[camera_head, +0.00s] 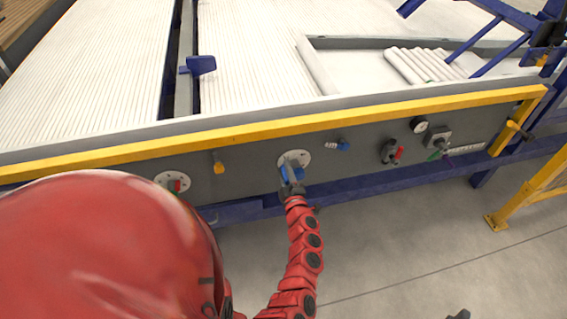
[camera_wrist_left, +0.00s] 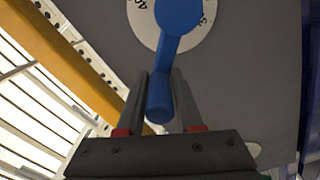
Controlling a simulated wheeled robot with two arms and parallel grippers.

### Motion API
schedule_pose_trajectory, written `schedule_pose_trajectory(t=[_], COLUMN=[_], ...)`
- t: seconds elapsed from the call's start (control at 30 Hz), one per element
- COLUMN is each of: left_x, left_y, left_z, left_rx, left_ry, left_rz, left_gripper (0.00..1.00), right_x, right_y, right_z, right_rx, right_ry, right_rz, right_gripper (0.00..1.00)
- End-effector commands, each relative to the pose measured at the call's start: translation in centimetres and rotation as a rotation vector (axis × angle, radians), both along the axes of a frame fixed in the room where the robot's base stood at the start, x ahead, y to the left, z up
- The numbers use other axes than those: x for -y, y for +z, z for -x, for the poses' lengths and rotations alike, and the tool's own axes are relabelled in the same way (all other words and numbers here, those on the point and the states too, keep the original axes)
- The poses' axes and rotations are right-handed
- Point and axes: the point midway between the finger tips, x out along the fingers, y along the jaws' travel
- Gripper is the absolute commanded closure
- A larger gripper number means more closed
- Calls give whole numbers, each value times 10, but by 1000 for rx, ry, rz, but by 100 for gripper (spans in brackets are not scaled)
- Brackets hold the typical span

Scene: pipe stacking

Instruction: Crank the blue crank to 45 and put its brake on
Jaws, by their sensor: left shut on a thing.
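The blue crank (camera_head: 298,174) sits on a round white dial (camera_head: 303,157) on the grey front panel. In the left wrist view the blue crank (camera_wrist_left: 172,50) runs down from its hub to a rounded handle, and a few marks show on the dial (camera_wrist_left: 147,28), too partial to read. My left gripper (camera_head: 292,184) is shut on the crank's handle, with one finger on each side of it in the wrist view (camera_wrist_left: 163,104). A small blue knob (camera_head: 343,144), perhaps the brake, stands on the panel right of the dial, apart from my gripper.
A yellow rail (camera_head: 250,128) runs above the panel. The floor in front is clear.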

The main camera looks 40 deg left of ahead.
Motion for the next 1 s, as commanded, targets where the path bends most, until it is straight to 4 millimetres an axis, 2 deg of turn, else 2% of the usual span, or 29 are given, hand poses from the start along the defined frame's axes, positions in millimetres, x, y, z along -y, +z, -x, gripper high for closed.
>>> schedule_pose_trajectory(t=[0.5,0.53,0.63,0.67,1.0], left_x=[3,3,3,3,4], left_y=[2,2,1,1,0], left_z=[-3,-3,-3,-3,0], left_rx=[-13,-13,-13,-13,-14], left_ry=[-8,-8,-8,-7,-4], left_rz=[-11,-11,-11,-11,-9], left_gripper=[100,62,44,40,40], right_x=[0,0,0,0,0], right_y=[3,3,3,3,2], right_z=[0,0,0,0,0], right_rx=[0,0,0,0,0], right_ry=[0,0,0,0,0], right_rz=[0,0,0,0,0], right_gripper=[40,40,40,40,40])
